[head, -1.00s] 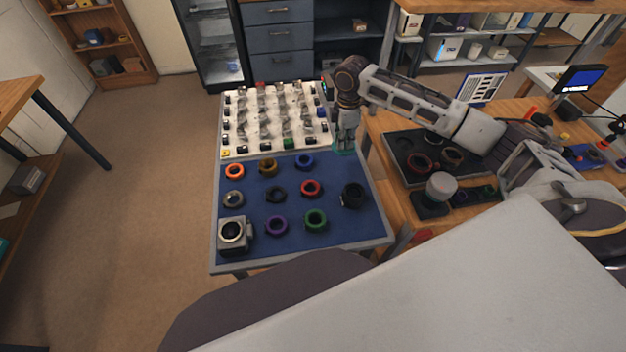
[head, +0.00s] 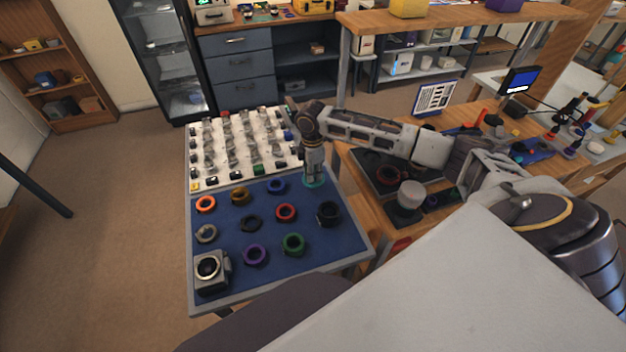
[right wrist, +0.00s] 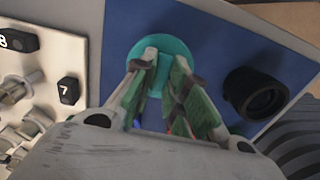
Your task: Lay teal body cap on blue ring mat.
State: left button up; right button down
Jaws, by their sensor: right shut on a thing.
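The teal body cap (head: 315,183) is a round teal disc at the far right corner of the blue ring mat (head: 325,255). My right gripper (head: 314,175) points down and is shut on the cap. In the right wrist view the teal cap (right wrist: 176,48) shows wide and flat past the fingertips (right wrist: 163,75), with blue mat around part of it. I cannot tell whether the cap touches the mat. My left gripper is not in view.
A black ring (head: 328,213) stands close to the cap on the near side, and a blue ring (head: 277,186) lies to its left. Several coloured rings and a grey camera body (head: 210,270) occupy the mat. The white numbered board (head: 215,180) adjoins its far edge.

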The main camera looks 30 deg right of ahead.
jog(key=shift+f, duration=1.75)
jog(key=c, duration=1.4)
grip_release()
jog(key=shift+f, duration=0.1)
notch_tip(320, 180, up, 12)
jog(key=shift+a+r, duration=0.1)
jog(key=shift+r, duration=0.05)
